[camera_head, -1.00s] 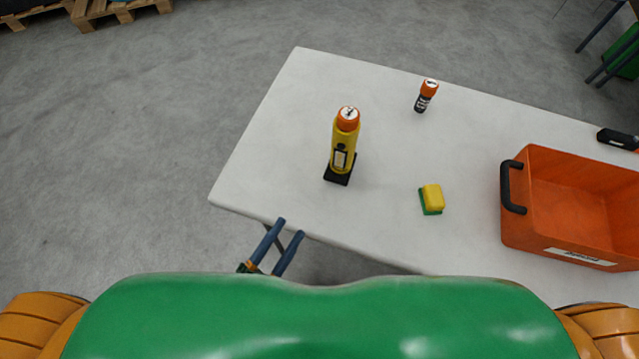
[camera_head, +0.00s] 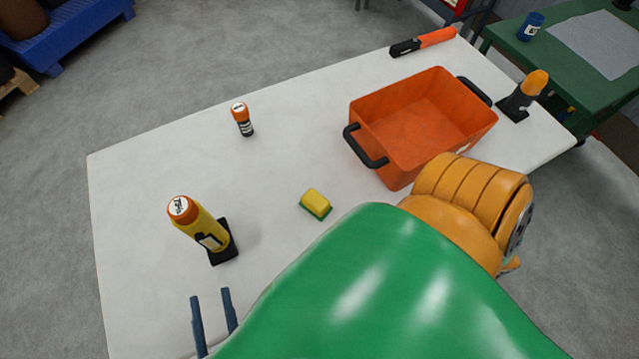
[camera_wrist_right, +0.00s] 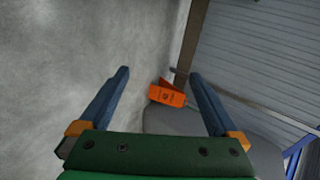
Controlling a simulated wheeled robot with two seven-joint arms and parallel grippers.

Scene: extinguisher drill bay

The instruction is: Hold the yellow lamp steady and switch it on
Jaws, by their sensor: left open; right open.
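The yellow lamp (camera_head: 208,230) has an orange top with a white label and stands on a black base on the white table, at the left in the head view. My left gripper (camera_head: 210,293) is open and empty, a short way from the lamp on the near side, not touching it. My right gripper (camera_wrist_right: 158,76) shows in the right wrist view, open, with nothing between its fingers. The right gripper is hidden in the head view.
On the white table (camera_head: 130,190) are a yellow-green sponge (camera_head: 315,203), a small orange-capped bottle (camera_head: 242,119), an orange crate (camera_head: 395,175), an orange-black tool (camera_head: 424,42) and an orange-topped black object (camera_head: 524,94). A green table (camera_head: 560,60) stands at the right. An orange sign (camera_wrist_right: 168,94) shows in the right wrist view.

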